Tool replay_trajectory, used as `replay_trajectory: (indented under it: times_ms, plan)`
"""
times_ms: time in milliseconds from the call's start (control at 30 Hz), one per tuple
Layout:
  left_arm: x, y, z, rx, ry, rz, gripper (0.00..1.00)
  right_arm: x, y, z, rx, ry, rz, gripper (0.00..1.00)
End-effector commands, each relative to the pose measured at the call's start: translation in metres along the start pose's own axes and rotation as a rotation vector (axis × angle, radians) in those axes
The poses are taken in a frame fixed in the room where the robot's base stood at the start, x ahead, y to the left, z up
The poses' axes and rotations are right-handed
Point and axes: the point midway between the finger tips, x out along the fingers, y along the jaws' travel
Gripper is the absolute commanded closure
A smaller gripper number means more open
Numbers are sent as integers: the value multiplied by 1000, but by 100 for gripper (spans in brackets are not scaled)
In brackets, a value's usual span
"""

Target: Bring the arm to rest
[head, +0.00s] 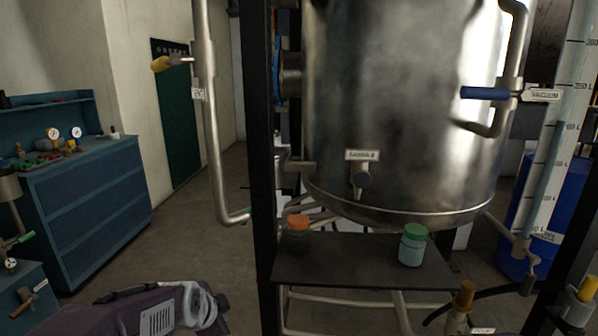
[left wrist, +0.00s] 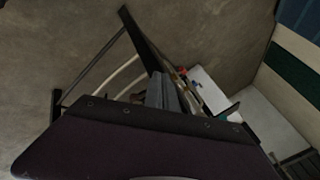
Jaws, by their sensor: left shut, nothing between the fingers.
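My left arm (head: 150,311), purple-grey with a pale wrist part, lies low at the bottom left of the head view, in front of the dark frame. My left gripper (left wrist: 164,92) shows in the left wrist view as two grey fingers close together, with nothing between them. It points past a dark frame post, over the floor. In the head view its fingertips cannot be made out. My right gripper is in neither view.
A dark shelf (head: 345,270) below the steel vessel (head: 400,110) holds an orange-lidded jar (head: 298,236) and a green-lidded jar (head: 412,248). A black post (head: 262,170) stands left of the vessel. A blue cabinet (head: 90,205) is far left. Open floor (head: 185,240) lies between.

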Motion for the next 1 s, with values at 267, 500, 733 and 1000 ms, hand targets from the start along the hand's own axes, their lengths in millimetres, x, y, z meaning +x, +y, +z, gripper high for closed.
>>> replay_trajectory:
  times_ms: [267,500,733,1000]
  plan:
    - [6,157,96,-590,-348,291,100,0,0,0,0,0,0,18]
    - [-32,163,101,-1013,-496,252,100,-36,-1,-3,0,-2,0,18]
    - [-98,123,73,-1010,-493,252,100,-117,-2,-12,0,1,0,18]
    - [-184,71,37,-1009,-493,252,100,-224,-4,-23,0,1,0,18]
